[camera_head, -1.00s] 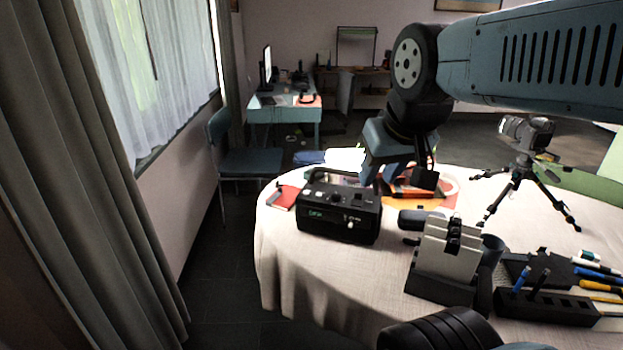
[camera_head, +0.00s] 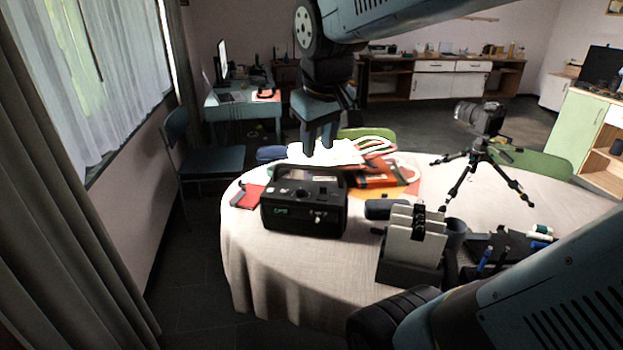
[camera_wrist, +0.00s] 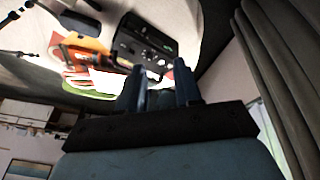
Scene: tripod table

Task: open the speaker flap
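The speaker (camera_head: 303,211), a black box with a green display on its front, a carry handle and knobs on top, stands upright on the round table (camera_head: 270,275). The speaker also shows in the wrist view (camera_wrist: 143,42), upside down. I cannot pick out its flap for certain. My gripper (camera_head: 319,152) points down above and behind the speaker in the head view, with its fingers apart and nothing between them. In the wrist view the two blue fingers (camera_wrist: 162,80) show a gap, and the speaker is beyond their tips, not touched.
White papers, an orange item (camera_head: 378,177) and a red book (camera_head: 249,196) lie around the speaker. A card holder (camera_head: 412,245) is at the right front, and a tripod with a camera (camera_head: 480,120) stands farther right. A chair (camera_head: 200,150) is at the left.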

